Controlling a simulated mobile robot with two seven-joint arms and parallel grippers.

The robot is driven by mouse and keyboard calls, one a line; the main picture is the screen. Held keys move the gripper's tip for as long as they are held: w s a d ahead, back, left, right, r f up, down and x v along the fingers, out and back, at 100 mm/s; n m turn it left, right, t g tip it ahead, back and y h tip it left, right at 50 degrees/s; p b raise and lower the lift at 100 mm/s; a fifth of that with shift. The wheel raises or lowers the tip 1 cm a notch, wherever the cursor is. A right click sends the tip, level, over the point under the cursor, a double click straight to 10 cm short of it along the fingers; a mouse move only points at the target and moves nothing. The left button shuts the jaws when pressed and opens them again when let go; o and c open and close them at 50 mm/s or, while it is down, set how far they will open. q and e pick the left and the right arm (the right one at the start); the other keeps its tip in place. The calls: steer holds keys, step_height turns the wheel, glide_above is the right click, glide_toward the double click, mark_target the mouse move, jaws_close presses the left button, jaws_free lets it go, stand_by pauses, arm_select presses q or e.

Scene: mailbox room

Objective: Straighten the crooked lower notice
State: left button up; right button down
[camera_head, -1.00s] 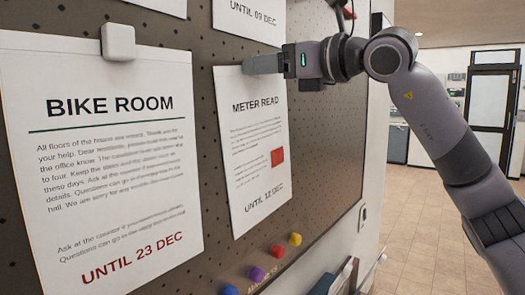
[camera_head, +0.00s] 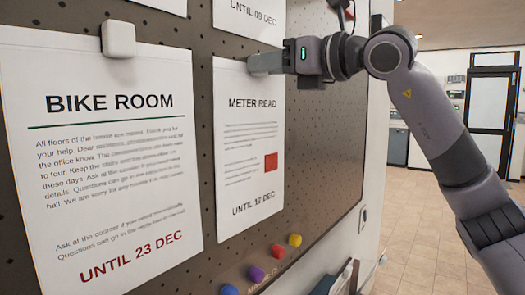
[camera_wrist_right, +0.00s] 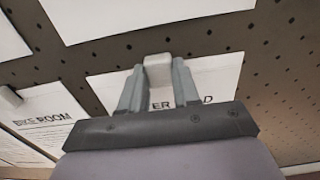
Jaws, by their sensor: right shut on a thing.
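The lower notice, a white sheet headed METER READ (camera_head: 248,135) with a small red square, hangs on the dark pegboard, its side edges looking close to vertical. In the right wrist view its upper part (camera_wrist_right: 215,88) shows below a white block-shaped magnet (camera_wrist_right: 158,70) at its top edge. My right gripper (camera_head: 256,63) is at the top of this notice. The right wrist view shows its two fingers (camera_wrist_right: 157,85) on either side of the magnet, closed on it. In the head view the fingers hide the magnet. My left gripper is not in view.
The BIKE ROOM notice (camera_head: 108,160) hangs to the left under its own white magnet (camera_head: 118,40). Another notice (camera_head: 250,18) hangs just above. Blue, purple, red and yellow magnets (camera_head: 257,273) sit along the board below. Open floor lies to the right.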

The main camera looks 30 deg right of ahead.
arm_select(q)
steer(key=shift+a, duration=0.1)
arm_select(e)
steer(key=c, duration=0.7)
jaws_free()
steer(key=shift+c, duration=0.2)
arm_select(q)
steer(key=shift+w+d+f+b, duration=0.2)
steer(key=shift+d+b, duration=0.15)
steer(key=shift+b, duration=0.45)
arm_select(e)
steer(key=v, duration=0.7)
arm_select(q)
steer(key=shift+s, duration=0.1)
arm_select(e)
steer(key=shift+s, duration=0.15)
